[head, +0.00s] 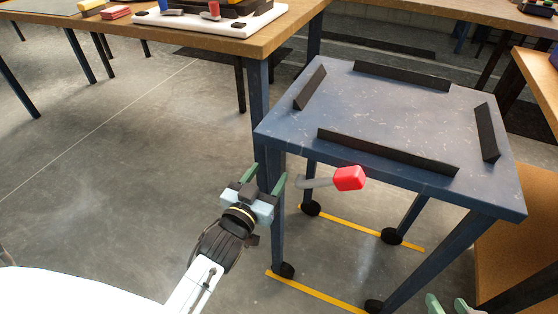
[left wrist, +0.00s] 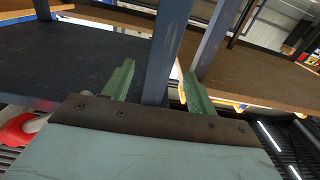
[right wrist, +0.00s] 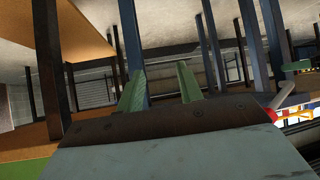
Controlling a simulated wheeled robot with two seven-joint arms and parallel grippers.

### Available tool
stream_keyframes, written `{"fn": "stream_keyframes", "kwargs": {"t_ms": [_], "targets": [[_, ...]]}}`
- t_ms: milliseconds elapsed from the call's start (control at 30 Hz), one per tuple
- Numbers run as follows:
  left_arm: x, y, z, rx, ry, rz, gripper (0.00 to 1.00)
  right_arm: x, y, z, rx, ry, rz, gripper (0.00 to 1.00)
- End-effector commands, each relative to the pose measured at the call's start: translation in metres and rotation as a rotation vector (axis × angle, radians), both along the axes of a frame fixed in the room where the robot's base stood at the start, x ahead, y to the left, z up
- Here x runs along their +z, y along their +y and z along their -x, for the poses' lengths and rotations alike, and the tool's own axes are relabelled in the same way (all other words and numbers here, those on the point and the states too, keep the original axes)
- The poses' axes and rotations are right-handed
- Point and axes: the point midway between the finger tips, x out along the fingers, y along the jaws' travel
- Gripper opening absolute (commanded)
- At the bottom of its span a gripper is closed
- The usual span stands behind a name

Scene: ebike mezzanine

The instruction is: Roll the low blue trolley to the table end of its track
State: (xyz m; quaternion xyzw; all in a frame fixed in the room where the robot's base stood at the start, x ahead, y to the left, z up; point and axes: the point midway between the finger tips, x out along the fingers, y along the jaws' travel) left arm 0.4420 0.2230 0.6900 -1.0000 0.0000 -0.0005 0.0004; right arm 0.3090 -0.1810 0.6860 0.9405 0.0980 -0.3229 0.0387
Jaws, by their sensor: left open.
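The low blue trolley (head: 400,110) stands right of centre in the head view, with black strips on its top. Its dark wheels stand by two yellow track lines (head: 320,292) on the floor. A lever with a red grip (head: 349,178) sticks out at its near side. My left gripper (head: 264,180) is open at the trolley's near left leg (head: 277,225). In the left wrist view a blue leg (left wrist: 167,45) shows between the fingers; contact cannot be told. My right gripper (head: 447,304) is open and empty low at the right, partly cut off by the frame.
A wooden table (head: 235,35) with a white tray (head: 215,27) stands behind left of the trolley. A wooden bench (head: 540,85) stands close on the right. The concrete floor (head: 120,165) at the left is clear.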

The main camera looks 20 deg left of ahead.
Motion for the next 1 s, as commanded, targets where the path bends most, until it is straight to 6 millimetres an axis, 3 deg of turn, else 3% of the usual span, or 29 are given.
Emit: {"fn": "stream_keyframes", "kwargs": {"t_ms": [300,600,1000], "targets": [[-0.001,0.0,-0.042,-0.002,-0.002,-0.001,0.57,0.043,0.018,-0.031,0.026,-0.311,-0.083,0.36],[-0.001,0.0,-0.069,-0.001,0.001,0.001,0.57,0.08,0.029,-0.041,0.042,-0.533,-0.145,0.36],[0.0,0.0,-0.075,-0.001,0.001,0.001,0.57,0.091,0.031,-0.042,0.046,-0.59,-0.161,0.36]]}}
